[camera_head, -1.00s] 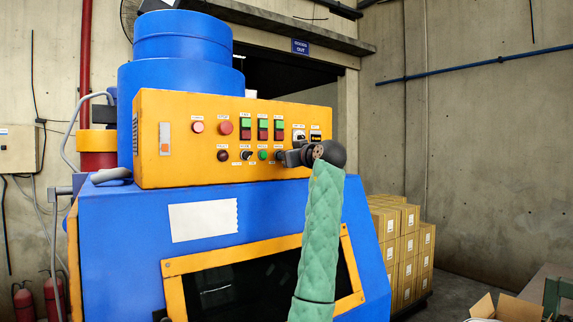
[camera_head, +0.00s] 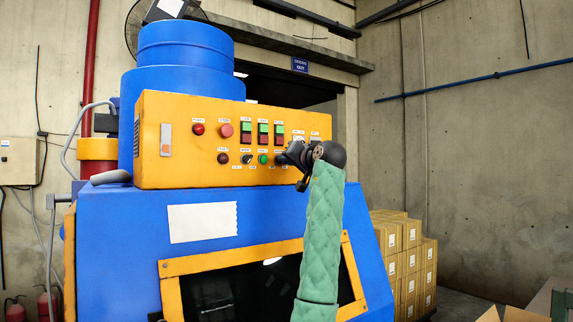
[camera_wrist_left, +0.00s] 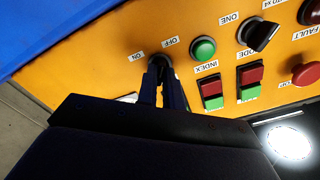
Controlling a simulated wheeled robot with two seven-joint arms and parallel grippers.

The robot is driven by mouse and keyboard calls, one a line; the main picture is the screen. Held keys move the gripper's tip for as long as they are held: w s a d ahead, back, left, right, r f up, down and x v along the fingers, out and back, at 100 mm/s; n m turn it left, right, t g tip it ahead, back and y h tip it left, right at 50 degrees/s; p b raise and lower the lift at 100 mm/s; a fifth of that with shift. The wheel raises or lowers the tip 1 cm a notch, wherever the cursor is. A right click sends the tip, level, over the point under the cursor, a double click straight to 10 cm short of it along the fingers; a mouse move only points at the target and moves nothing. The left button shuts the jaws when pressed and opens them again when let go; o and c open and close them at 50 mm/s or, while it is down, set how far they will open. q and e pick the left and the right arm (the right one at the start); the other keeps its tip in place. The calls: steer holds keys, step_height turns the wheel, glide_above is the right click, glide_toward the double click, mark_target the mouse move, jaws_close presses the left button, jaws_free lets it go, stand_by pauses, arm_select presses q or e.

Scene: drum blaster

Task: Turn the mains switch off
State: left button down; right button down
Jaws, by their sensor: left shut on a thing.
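The mains switch (camera_wrist_left: 158,62) is a small black knob between ON and OFF labels on the orange panel in the left wrist view. It is mostly hidden by the fingers of my left gripper (camera_wrist_left: 160,82), which are closed around it. In the head view my left gripper (camera_head: 286,158) is at the lower right of the control panel (camera_head: 180,110), with its wrist tilted. The gripper and wrist cover that corner of the panel, so the knob's exact angle cannot be told. My right gripper is not in view.
Close to the switch are a green button (camera_wrist_left: 203,48), a black selector (camera_wrist_left: 258,36) and red-green button pairs (camera_wrist_left: 212,94). A red mushroom button (camera_wrist_left: 305,74) is farther right. The blue machine (camera_head: 110,225) carries the panel. Stacked boxes (camera_head: 410,262) stand at right.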

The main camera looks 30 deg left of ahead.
arm_select(q)
steer(key=shift+r+m, duration=0.1)
steer(key=shift+m, duration=0.4)
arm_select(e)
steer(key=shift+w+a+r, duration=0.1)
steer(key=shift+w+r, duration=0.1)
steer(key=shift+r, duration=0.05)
arm_select(q)
steer(key=c, duration=1.5)
jaws_free()
steer(key=shift+w+d, duration=0.1)
steer(key=shift+c, duration=0.2)
